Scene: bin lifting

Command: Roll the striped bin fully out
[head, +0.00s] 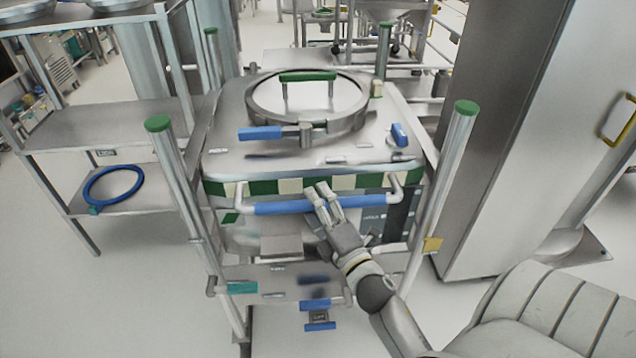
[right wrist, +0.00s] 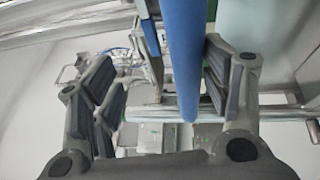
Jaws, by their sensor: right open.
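The striped bin (head: 232,164) is a steel box with a green and cream checked band and a round lid with a green handle. It stands inside a steel frame with green-capped posts. A blue bar handle (head: 285,207) runs across its front. My right gripper (head: 322,194) is at the middle of this handle. In the right wrist view the blue handle (right wrist: 184,60) passes between the open fingers, nearer the right finger. Whether they touch it, I cannot tell. My left gripper is not in view.
A steel shelf (head: 100,115) with a blue ring (head: 114,186) stands at the left. A tall steel cabinet (head: 500,140) stands close at the right. A blue pedal (head: 318,325) sits low at the bin's front. The pale floor at the lower left is clear.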

